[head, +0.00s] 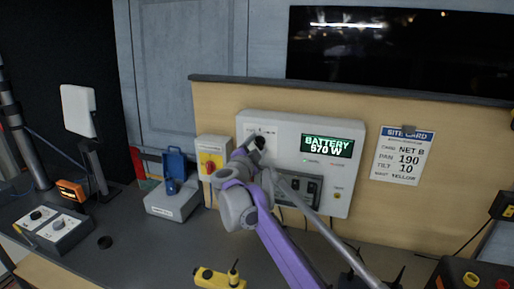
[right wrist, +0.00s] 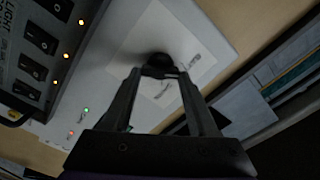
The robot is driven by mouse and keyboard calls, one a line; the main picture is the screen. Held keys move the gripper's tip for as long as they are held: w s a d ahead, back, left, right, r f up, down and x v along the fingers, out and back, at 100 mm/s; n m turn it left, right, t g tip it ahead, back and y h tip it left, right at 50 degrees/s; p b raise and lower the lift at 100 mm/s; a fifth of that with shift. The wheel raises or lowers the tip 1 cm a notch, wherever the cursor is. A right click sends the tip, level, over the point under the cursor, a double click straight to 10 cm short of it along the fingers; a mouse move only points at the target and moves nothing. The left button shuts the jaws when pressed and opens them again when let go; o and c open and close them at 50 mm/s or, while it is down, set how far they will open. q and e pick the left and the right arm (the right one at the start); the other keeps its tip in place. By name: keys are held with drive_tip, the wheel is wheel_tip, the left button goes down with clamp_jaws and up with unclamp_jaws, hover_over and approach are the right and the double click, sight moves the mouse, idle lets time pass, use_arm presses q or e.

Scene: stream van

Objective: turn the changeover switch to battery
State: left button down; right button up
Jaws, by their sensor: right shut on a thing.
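The changeover switch is a black knob (head: 260,142) at the upper left of a white power panel (head: 285,124) on the wooden backboard. In the right wrist view the dark knob (right wrist: 158,58) stands on a pale label plate whose print is too blurred to read. My right gripper (head: 256,147) is at the knob, its fingers shut on it; the wrist view shows both fingertips (right wrist: 160,71) meeting there. The gripper partly hides the knob and its markings. My left gripper is not in view.
A yellow box with a red rotary switch (head: 211,164) is left of the panel. Black rocker switches (right wrist: 37,50) sit low on the panel. A grey box with a blue connector (head: 173,205), a yellow device (head: 218,279) and a two-knob control box (head: 54,231) stand on the desk.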

drive_tip(key=shift+n, duration=1)
drive_tip(key=o, duration=1.4)
drive_tip(key=b+v, duration=0.2)
drive_tip(key=v, duration=0.8)
drive_tip(key=shift+s+a+r, duration=0.1)
drive_tip(key=shift+s+a, duration=0.05)
drive_tip(key=shift+s, duration=0.25)
